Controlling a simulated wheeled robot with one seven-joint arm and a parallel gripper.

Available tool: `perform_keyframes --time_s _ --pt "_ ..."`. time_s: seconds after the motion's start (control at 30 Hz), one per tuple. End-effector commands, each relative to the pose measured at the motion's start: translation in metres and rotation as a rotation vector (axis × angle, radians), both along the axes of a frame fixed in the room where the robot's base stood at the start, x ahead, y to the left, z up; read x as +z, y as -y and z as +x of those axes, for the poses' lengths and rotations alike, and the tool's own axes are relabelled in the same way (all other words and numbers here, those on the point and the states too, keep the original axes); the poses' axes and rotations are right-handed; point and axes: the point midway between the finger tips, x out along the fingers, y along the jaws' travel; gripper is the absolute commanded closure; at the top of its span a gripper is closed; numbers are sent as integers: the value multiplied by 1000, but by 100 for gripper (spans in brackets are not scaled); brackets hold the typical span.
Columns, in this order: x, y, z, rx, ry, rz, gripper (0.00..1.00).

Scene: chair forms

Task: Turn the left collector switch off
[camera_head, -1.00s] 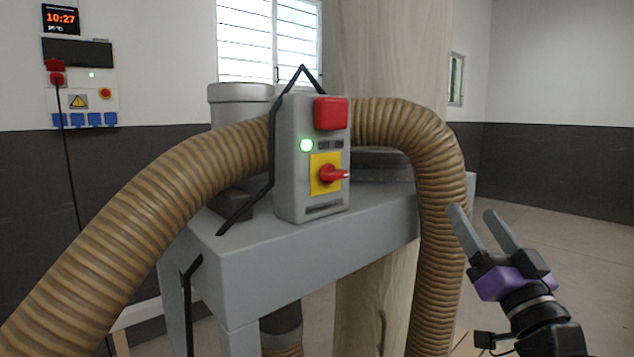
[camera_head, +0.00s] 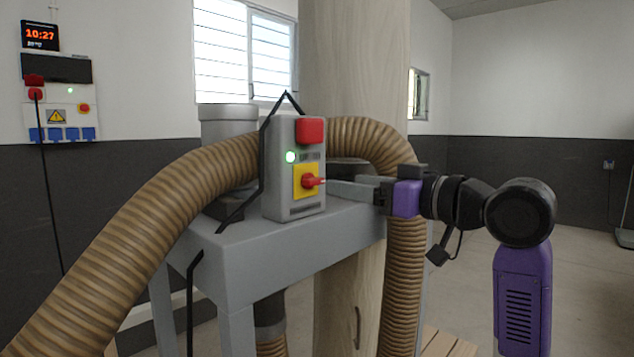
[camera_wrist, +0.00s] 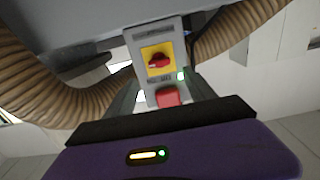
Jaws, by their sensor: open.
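The collector switch is a red rotary knob (camera_head: 309,181) on a yellow plate, on the front of a grey control box (camera_head: 280,206). Its handle points right in the head view, on the side under the ON label. A green lamp (camera_head: 291,157) is lit above it, beside a red block (camera_head: 310,131). My gripper (camera_head: 335,188) is open and empty, just right of the knob, with its fingers pointing at the box. In the wrist view the knob (camera_wrist: 158,61) shows ahead, upside down, with the red block (camera_wrist: 168,97) nearer. I cannot tell whether a finger touches the knob.
The box stands on a grey metal frame (camera_head: 280,245). A ribbed brown hose (camera_head: 120,260) arches behind the box and drops at the right, close to my gripper. A black bent rod (camera_head: 264,150) runs along the box's left side. A wall panel (camera_head: 58,100) is far left.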

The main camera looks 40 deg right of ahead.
Motion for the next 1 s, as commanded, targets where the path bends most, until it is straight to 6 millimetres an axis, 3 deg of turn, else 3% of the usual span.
perform_keyframes --time_s 0.5,0.87,0.9,1.0 --pt "0 -3 68 1 -2 1 36" --pt "0 -3 75 -1 1 0 36" --pt "0 -3 75 -1 1 0 38" --pt "0 -3 75 -1 1 0 58"
